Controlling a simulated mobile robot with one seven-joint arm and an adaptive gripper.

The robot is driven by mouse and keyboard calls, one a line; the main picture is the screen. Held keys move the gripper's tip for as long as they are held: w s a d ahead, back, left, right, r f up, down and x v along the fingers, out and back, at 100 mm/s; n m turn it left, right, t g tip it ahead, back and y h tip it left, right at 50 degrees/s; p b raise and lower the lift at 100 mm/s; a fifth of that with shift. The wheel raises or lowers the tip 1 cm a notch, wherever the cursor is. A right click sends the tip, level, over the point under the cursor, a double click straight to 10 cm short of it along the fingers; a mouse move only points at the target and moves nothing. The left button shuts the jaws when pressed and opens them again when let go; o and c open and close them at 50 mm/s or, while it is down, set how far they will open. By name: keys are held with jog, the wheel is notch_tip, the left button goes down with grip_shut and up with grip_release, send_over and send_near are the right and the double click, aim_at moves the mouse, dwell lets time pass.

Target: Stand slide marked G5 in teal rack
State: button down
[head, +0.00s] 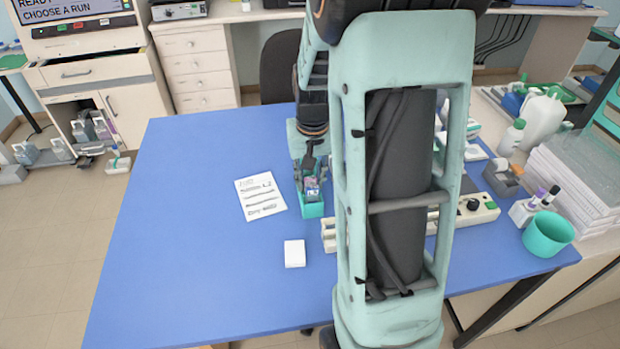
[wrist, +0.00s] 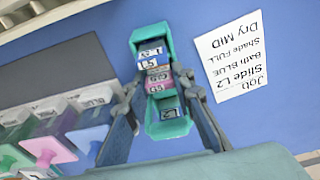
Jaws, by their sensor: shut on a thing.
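The teal rack (head: 313,208) stands on the blue table, left of my arm in the head view. In the wrist view the rack (wrist: 141,39) holds several slides with marked ends. My gripper (wrist: 155,85) is over the rack's middle, its fingers on either side of a slide with a pink and white end that seems to read G5 (wrist: 158,87). It is shut on this slide. The slide's lower part is hidden, so I cannot tell whether it touches the rack's bottom. In the head view my gripper (head: 310,168) is just above the rack.
A printed job card (head: 261,197) lies left of the rack, and a white block (head: 294,253) lies in front. Lidded staining baths (wrist: 52,145) stand left in the wrist view. A teal cup (head: 548,233) is at the right. The table's left side is clear.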

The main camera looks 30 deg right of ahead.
jog(key=c, duration=1.6)
grip_release()
jog(key=r, duration=0.4)
jog(key=s+r, duration=0.1)
jog(key=r, duration=0.6)
jog(key=shift+s+a+r, duration=0.25)
jog(key=shift+s+r, duration=0.1)
jog(key=shift+r, duration=0.05)
